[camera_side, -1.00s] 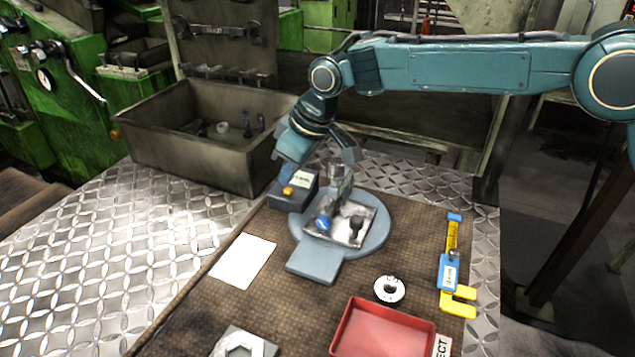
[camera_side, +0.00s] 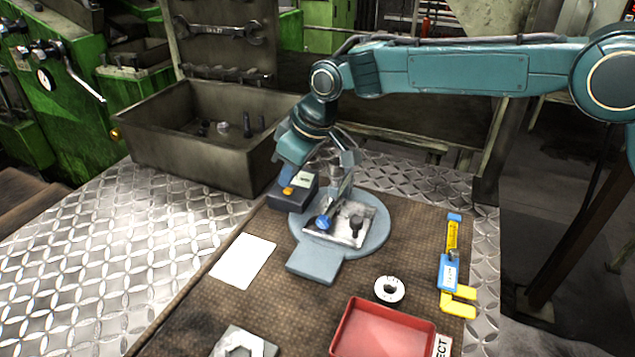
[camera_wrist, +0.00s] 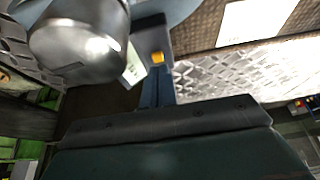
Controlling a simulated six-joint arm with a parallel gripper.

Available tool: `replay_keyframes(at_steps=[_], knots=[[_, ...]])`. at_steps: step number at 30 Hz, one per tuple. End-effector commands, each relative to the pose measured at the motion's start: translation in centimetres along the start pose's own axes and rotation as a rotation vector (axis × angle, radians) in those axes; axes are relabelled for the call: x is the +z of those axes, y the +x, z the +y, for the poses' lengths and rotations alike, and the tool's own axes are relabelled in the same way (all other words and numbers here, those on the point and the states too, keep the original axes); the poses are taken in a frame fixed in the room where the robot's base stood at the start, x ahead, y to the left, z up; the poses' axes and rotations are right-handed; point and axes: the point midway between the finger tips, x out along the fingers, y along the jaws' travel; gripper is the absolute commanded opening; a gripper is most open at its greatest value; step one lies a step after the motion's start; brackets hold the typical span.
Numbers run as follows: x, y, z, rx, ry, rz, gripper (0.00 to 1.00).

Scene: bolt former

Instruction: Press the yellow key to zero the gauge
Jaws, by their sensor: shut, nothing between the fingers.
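The gauge's dark grey box (camera_side: 293,200) stands at the back of the brown mat, beside the round grey stand. Its yellow key (camera_side: 288,190) is on the top near the left end, next to a pale label or display (camera_side: 303,179). My gripper (camera_side: 289,180) is shut and empty, pointing down right over the key. In the wrist view the yellow key (camera_wrist: 157,58) shows just past the tip of my blue-grey fingers (camera_wrist: 157,76). I cannot tell whether the fingertips touch the key. The gauge's display face is mostly hidden or too small to read.
A round grey stand (camera_side: 375,235) with a metal plate, blue knob and black knob sits right beside the box. A large metal cylinder (camera_wrist: 80,40) is close on the left in the wrist view. A steel bin (camera_side: 190,145) stands behind; a red tray (camera_side: 345,325) is in front.

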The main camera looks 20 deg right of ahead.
Motion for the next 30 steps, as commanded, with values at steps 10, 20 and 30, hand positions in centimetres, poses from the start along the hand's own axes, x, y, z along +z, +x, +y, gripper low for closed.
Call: replay_keyframes(at_steps=[10,20,30], knots=[[0.16,0.37,0.0,0.0,0.0,0.0,0.0],[0.31,0.7,0.0,0.0,0.0,-0.001,0.0],[0.46,1.04,0.0,0.0,0.0,-0.001,0.0]])
